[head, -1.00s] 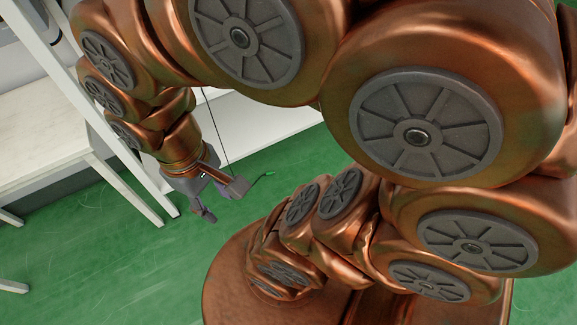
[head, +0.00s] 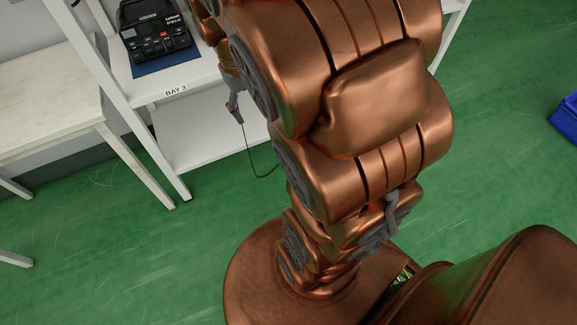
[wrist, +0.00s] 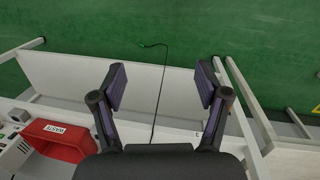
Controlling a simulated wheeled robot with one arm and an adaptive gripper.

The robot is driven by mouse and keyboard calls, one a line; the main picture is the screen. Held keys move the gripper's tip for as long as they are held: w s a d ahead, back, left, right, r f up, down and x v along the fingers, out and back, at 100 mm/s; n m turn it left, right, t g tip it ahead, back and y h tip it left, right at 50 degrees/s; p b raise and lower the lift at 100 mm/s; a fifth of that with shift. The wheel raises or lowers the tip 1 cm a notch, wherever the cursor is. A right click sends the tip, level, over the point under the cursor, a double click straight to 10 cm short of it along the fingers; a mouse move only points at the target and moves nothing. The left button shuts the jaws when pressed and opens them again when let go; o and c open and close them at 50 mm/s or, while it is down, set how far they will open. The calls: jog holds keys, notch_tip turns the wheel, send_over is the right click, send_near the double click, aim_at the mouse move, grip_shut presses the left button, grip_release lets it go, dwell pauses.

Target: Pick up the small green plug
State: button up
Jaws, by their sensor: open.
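The small green plug (wrist: 142,44) is at the far end of a thin black cable (wrist: 158,98) in the wrist view, seen against the green floor. It appears beyond the white shelf edge, above and left of the gap between my fingers. My gripper (wrist: 162,84) is open and empty, its two dark fingers spread, with the cable passing through the gap in the picture. I cannot tell how far the cable lies below the fingers. In the head view, part of my gripper (head: 235,108) shows beside my arm and the cable (head: 249,155) hangs down. The plug is hidden there.
A black tester (head: 155,38) sits on a blue mat on the white bench marked BAY 3 (head: 175,90). A red bin (wrist: 55,138) is at lower left in the wrist view. A pale table (head: 45,100) stands at left. A blue crate (head: 567,118) lies at right on open floor.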

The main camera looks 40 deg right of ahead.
jog(key=w+d+f+b, duration=0.45)
jog(key=d+f, duration=0.35)
jog(key=f, duration=0.2)
jog(key=w+d+f+h+b, duration=0.1)
jog(key=w+d+f+b, duration=0.5)
jog(key=f, duration=0.5)
jog(key=w+d+f+b, duration=0.3)
jog(key=w+d+f, duration=0.1)
jog(key=d+f, duration=0.55)
jog(key=shift+w+d+f+m+t+y+b, duration=0.25)
jog(key=shift+w+d+f+t+b, duration=1.65)
jog(key=shift+f, duration=6.35)
jog(key=shift+w+d+f+m+g+y+b, duration=0.2)
jog(key=shift+d+f+g+b, duration=0.55)
jog(key=shift+f+b, duration=5.2)
jog(key=shift+w+d+f+m+t+y+b, duration=0.35)
jog(key=shift+w+d+f+t, duration=1)
jog(key=shift+f, duration=9.2)
jog(key=shift+g, duration=0.4)
jog(key=f+b, duration=0.1)
jog(key=f, duration=0.1)
jog(key=d+f+b, duration=0.1)
jog(key=f+b, duration=0.1)
jog(key=shift+w, duration=0.2)
jog(key=shift+b+x, duration=0.45)
jog(key=shift+x, duration=0.4)
